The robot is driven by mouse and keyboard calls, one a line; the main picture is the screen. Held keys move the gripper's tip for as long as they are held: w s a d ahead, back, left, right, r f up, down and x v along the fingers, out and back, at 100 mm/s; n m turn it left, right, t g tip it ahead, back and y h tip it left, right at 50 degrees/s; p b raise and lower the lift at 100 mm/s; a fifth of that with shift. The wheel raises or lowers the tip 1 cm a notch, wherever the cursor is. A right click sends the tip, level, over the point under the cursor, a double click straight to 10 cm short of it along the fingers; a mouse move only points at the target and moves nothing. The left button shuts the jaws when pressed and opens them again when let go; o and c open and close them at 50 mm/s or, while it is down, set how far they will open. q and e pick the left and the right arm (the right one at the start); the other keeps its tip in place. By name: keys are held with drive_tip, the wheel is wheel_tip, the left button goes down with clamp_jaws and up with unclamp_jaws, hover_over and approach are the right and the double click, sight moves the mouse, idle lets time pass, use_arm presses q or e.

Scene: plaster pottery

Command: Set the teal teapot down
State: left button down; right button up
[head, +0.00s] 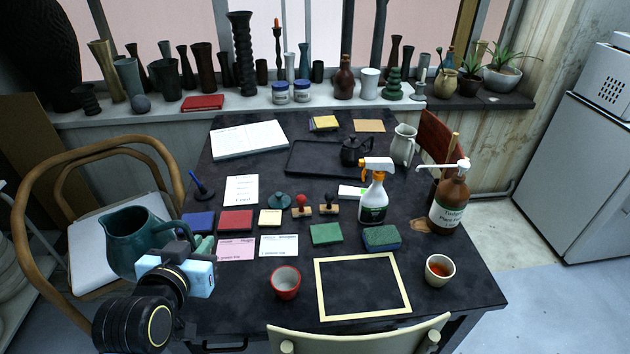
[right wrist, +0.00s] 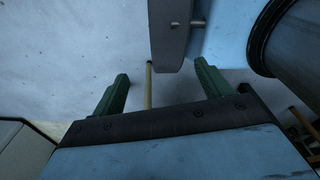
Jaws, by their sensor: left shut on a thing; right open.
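The teal teapot (head: 135,242) is a glossy dark teal vessel with an open top, at the left of the head view. My left gripper (head: 203,246) is shut on it at its right side, where the green fingers show. The teapot is beside the table's left edge, in front of the wooden chair in the picture, and looks held in the air. Its grasped part is largely hidden by the gripper. My right gripper (right wrist: 163,85) shows only in the right wrist view. Its green fingers are apart with nothing held; a thin pale rod shows beyond them.
The dark table (head: 270,322) holds a pale square frame (head: 318,290), a red cup (head: 285,282), a tea cup (head: 440,270), a spray bottle (head: 373,205), a brown pump bottle (head: 449,205) and a black tray (head: 310,160). Cards and coloured blocks lie near the left edge. Inside the frame is bare.

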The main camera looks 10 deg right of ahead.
use_arm(q)
drive_tip(key=d+f+m+h+b, duration=0.1)
drive_tip(key=d+f, duration=0.1)
drive_tip(key=f, duration=0.3)
drive_tip(key=w+d+f+h+b, duration=0.1)
drive_tip(key=f+b, duration=0.1)
drive_tip(key=f, duration=0.3)
drive_tip(key=w+d+f+m+g+h+b, duration=0.1)
drive_tip(key=d+f, duration=0.1)
drive_tip(key=f, duration=0.3)
drive_tip(key=shift+w+d+f+m+b, duration=0.2)
drive_tip(key=shift+w+d+m+b, duration=0.05)
drive_tip(key=shift+d+m+b, duration=0.1)
wheel_tip(320, 180, down, 3)
drive_tip(key=shift+f+b, duration=0.1)
drive_tip(key=shift+b, duration=0.4)
drive_tip(key=shift+f, duration=0.15)
use_arm(e)
drive_tip(key=d+f, duration=0.4)
drive_tip(key=f, duration=0.2)
drive_tip(key=shift+d+f+h, duration=0.2)
drive_tip(key=shift+d+h, duration=0.1)
drive_tip(key=shift+d, duration=0.05)
drive_tip(key=shift+w, duration=0.1)
